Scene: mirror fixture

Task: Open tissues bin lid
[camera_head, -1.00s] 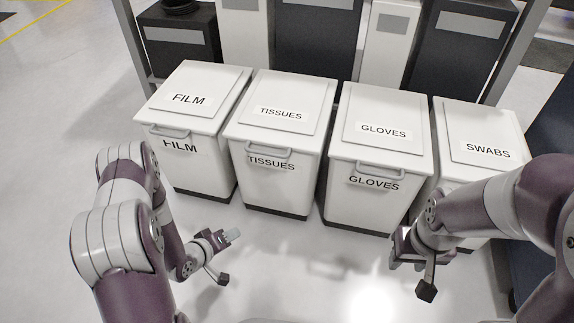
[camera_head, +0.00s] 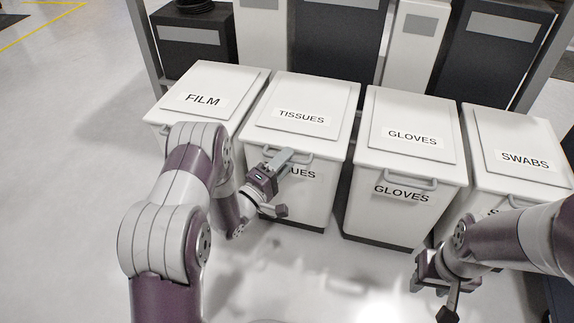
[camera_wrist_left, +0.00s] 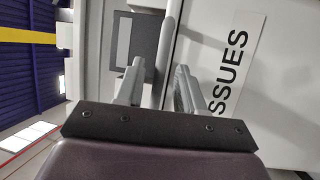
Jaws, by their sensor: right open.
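The white tissues bin (camera_head: 305,205) stands second from left, its flat lid (camera_head: 300,98) lying closed with a TISSUES label. A bar handle (camera_head: 303,155) sticks out at the lid's front edge. My left gripper (camera_head: 280,160) is at the left part of this handle and hides some of the front label. In the left wrist view its fingers (camera_wrist_left: 158,88) are apart, with a grey bar, seemingly the handle (camera_wrist_left: 169,50), showing between and beyond them. I cannot tell whether they touch it. My right gripper (camera_head: 437,285) is open and low, in front of the gloves and swabs bins.
The film bin (camera_head: 200,95) stands left of the tissues bin; the gloves bin (camera_head: 400,205) and swabs bin (camera_head: 520,145) stand right. All lids are closed. A rack with dark and white containers (camera_head: 335,45) stands behind. The floor in front is clear apart from my arms.

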